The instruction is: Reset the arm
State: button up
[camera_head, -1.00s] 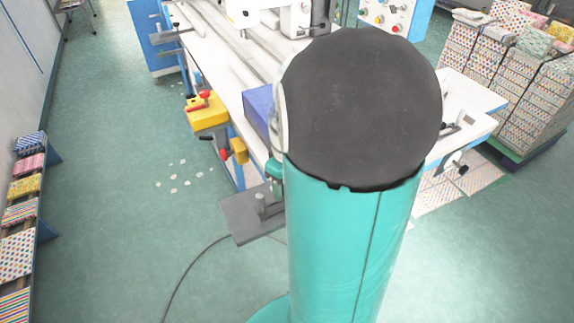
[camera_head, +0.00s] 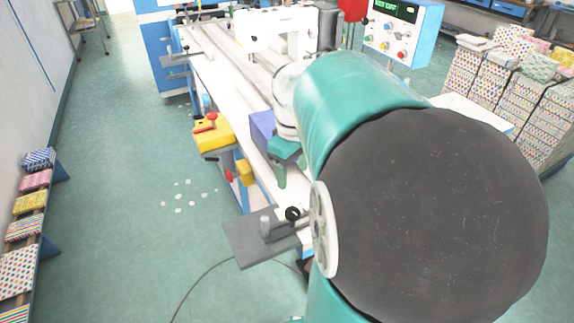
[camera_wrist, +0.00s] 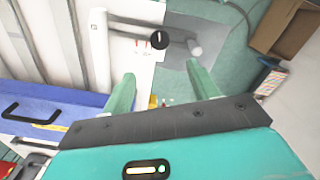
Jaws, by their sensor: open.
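My gripper (camera_wrist: 163,82) is open, its two pale green fingers spread apart with nothing between them in the wrist view. It hangs above the front edge of the white worktable, with the grey pedal plate (camera_wrist: 185,66) and a black knob (camera_wrist: 159,40) beyond the fingers. In the head view my arm's teal links and large dark joint fill the right middle.
The green floor at left is mostly clear.

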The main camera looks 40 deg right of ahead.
dwell(0.3)
jog(key=s+a+r+t, duration=0.1)
jog(key=s+a+t, duration=0.1)
jog(key=a, duration=0.9)
jog(key=s+a+r+m+t, duration=0.1)
jog(key=s+a+r+t, duration=0.1)
jog(key=a, duration=0.9)
jog(key=shift+s+a+r+m+t, duration=0.15)
jog(key=shift+a+r+m+t, duration=0.15)
jog(key=shift+t, duration=0.5)
